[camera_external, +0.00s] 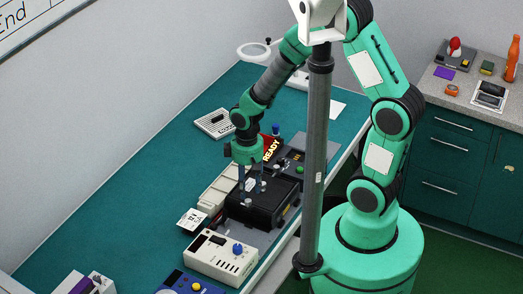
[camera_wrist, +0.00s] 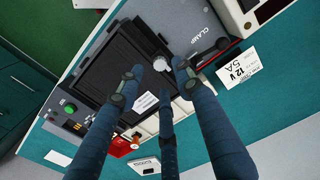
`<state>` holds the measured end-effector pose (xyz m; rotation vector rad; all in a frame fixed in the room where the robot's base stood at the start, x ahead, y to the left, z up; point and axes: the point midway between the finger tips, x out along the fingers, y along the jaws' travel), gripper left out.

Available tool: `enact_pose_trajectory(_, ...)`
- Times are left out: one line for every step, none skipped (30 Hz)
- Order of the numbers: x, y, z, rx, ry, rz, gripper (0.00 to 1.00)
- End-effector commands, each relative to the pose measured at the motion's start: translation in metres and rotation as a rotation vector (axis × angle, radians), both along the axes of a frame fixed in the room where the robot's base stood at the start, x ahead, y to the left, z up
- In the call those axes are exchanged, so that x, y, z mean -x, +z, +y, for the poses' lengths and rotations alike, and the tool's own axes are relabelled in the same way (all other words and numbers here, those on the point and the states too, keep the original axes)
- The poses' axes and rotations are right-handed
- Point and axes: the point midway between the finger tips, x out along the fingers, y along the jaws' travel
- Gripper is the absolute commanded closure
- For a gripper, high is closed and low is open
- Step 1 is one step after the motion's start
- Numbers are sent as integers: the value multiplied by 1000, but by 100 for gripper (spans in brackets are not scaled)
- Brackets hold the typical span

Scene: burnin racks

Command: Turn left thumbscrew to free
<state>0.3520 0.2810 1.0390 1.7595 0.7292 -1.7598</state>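A black box-like unit (camera_external: 276,207) sits on the bench with a white label on its top. In the wrist view the same black unit (camera_wrist: 105,65) lies below my gripper. A silver knob, which looks like a thumbscrew (camera_wrist: 159,63), stands at its edge near the panel marked CLAMP (camera_wrist: 205,38). My gripper (camera_wrist: 158,76) has its three fingers spread, with the knob between the outer fingertips. No contact shows. In the external view my gripper (camera_external: 252,187) points down over the unit. A silver knob (camera_external: 249,203) shows near the front; which thumbscrew is left is unclear.
A cream instrument with a blue knob (camera_external: 221,257) stands in front of the unit. A small 12 V card (camera_external: 193,219) lies at its left. A READY sign (camera_external: 271,149) stands behind it. The left part of the green bench (camera_external: 120,190) is clear.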

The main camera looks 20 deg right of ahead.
Motion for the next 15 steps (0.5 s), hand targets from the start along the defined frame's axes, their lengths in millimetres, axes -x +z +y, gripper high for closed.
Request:
enact_pose_trajectory(1, -10, -1, 3, 0, 3, 65)
enact_pose_trajectory(1, -14, -1, 3, 0, 3, 65)
enact_pose_trajectory(1, -19, 0, 2, 0, 2, 65)
enact_pose_trajectory(0, -23, 0, 1, 0, 1, 65)
enact_pose_trajectory(0, -27, 0, 1, 0, 1, 65)
enact_pose_trajectory(0, -31, 0, 1, 0, 1, 65)
enact_pose_trajectory(0, -34, 0, 1, 0, 1, 65)
enact_pose_trajectory(0, -37, 0, 1, 0, 1, 65)
enact_pose_trajectory(0, -40, 0, 1, 0, 1, 65)
enact_pose_trajectory(0, -42, 0, 1, 0, 1, 65)
enact_pose_trajectory(0, -43, 0, 1, 0, 1, 65)
enact_pose_trajectory(0, -45, 0, 1, 0, 1, 65)
enact_pose_trajectory(0, -46, 0, 0, 0, 0, 65)
enact_pose_trajectory(0, -47, 0, 0, 0, 0, 65)
enact_pose_trajectory(0, -48, 0, -1, 0, -1, 65)
